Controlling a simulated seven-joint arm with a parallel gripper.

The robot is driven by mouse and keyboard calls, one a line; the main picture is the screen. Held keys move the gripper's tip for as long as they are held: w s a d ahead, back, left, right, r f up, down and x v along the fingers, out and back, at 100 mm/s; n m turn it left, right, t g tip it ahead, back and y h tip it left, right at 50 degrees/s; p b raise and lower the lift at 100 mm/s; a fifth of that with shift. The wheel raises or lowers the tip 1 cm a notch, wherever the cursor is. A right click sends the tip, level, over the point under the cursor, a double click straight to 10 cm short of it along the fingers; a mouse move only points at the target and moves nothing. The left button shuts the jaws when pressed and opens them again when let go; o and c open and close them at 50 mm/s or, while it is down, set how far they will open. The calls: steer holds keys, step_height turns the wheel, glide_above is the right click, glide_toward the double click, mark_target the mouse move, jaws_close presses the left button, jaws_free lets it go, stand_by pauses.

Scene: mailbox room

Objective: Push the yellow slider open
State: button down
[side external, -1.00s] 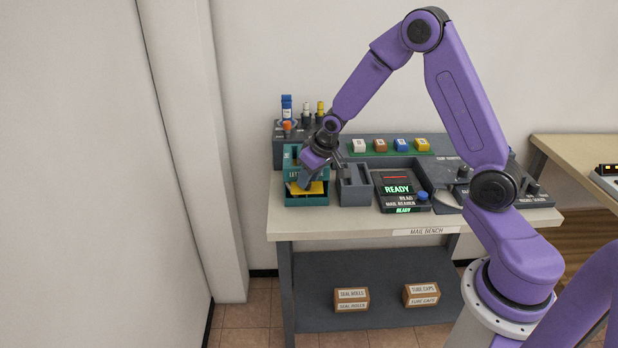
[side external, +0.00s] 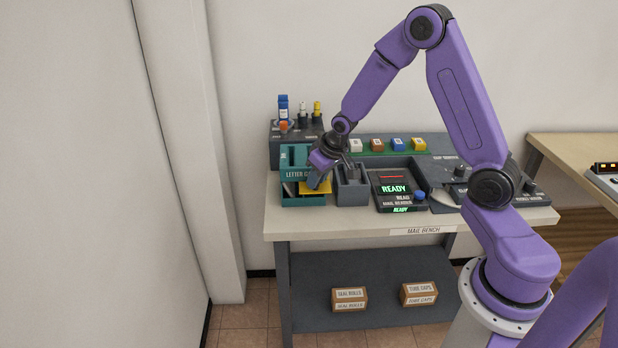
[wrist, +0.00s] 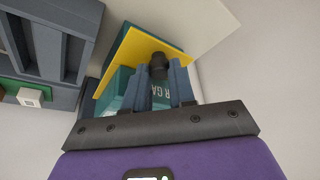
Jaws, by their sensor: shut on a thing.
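The yellow slider (side external: 322,186) is a flat yellow panel low on the teal letter box (side external: 296,156) at the bench's left end. In the wrist view the yellow slider (wrist: 137,45) carries a dark round knob (wrist: 158,66). My gripper (side external: 317,183) is at the slider, and in the wrist view my gripper (wrist: 159,72) has one finger on each side of the knob, shut on it. The slider's right end sticks out toward the grey divided holder. Something pale shows in the box left of the slider. My fingers hide part of the box lettering.
The grey divided holder (side external: 351,190) stands close to the right of the teal box. A dark mail reader (side external: 394,188) with a green READY display is beyond it. A grey rack (side external: 292,132) with tubes stands behind. The bench front (side external: 350,222) is clear.

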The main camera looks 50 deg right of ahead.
steer(key=shift+s+d, duration=0.15)
steer(key=shift+d, duration=0.1)
steer(key=c, duration=1.2)
jaws_free()
steer(key=shift+s+a+r, duration=0.1)
steer(key=shift+s+r, duration=0.1)
steer(key=shift+r, duration=0.4)
steer(key=v, duration=1.6)
steer(key=shift+r, duration=0.15)
